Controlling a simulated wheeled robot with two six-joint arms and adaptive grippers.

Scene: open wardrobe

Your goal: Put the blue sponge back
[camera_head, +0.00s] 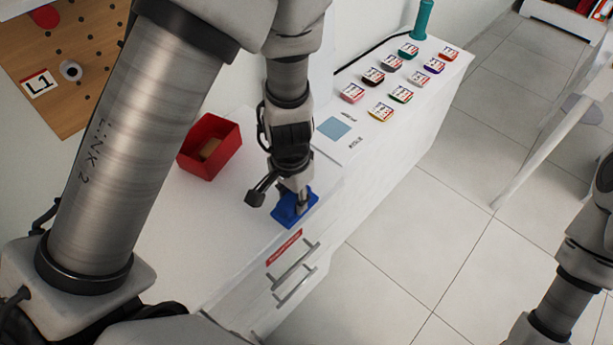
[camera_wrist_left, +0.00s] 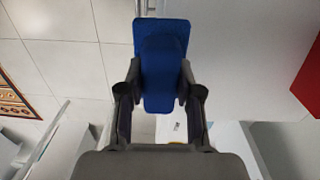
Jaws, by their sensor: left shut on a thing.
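The blue sponge (camera_head: 287,212) is near the front edge of the white cabinet top, above the drawer handles. It shows as a flat blue slab with a narrower raised part in the left wrist view (camera_wrist_left: 162,65). My left gripper (camera_head: 300,205) is shut on the blue sponge, with one finger on each side of it in the wrist view. I cannot tell whether the sponge touches the cabinet top or hangs just over it. My right arm shows at the right edge of the head view, but its gripper is not visible.
A red open box (camera_head: 193,165) with a tan block inside stands left of my left gripper. Several small labelled coloured items and a teal bottle (camera_head: 423,20) stand further back. A pegboard (camera_head: 95,45) is at upper left.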

